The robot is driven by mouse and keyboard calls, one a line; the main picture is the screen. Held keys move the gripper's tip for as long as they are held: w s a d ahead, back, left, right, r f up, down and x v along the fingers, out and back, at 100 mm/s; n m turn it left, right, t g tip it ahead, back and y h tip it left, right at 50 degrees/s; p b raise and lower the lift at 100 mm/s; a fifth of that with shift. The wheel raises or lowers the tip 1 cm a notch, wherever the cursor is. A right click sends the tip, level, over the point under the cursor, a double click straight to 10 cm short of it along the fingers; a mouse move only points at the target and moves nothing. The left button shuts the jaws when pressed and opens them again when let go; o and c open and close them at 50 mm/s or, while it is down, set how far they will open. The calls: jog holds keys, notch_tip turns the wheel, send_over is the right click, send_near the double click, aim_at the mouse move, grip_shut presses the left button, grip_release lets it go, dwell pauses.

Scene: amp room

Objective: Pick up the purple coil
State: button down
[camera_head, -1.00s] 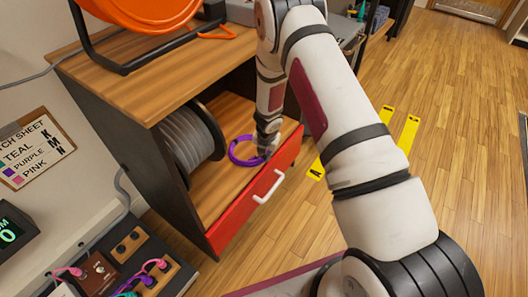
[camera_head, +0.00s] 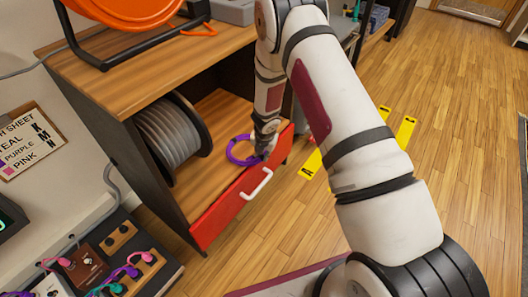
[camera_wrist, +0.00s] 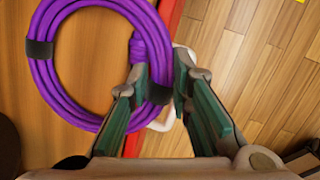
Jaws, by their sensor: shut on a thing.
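The purple coil (camera_head: 240,151) is a ring of cable with black ties, in the open shelf of the wooden cabinet, behind the red front panel. In the wrist view the coil (camera_wrist: 45,78) fills the upper left, and its right side runs between the fingers. My gripper (camera_wrist: 163,78) is shut on that bundled right side near a black tie. In the head view my gripper (camera_head: 264,147) reaches down at the coil's right edge, beside the red panel. I cannot tell whether the coil is clear of the shelf floor.
The red panel (camera_head: 225,208) with a white handle (camera_head: 257,184) stands close by my gripper. A grey cable reel (camera_head: 172,127) is left of the coil. The cabinet top (camera_head: 150,62) overhangs behind, with an orange reel (camera_head: 135,12) on it. Open floor lies to the right.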

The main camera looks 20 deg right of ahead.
jog(key=shift+s+d, duration=0.3)
jog(key=shift+d, duration=0.1)
jog(key=c, duration=1.4)
grip_release()
jog(key=shift+o, duration=0.2)
jog(key=shift+r, duration=0.1)
jog(key=v, duration=1.2)
jog(key=shift+o, duration=0.2)
jog(key=shift+d, duration=0.1)
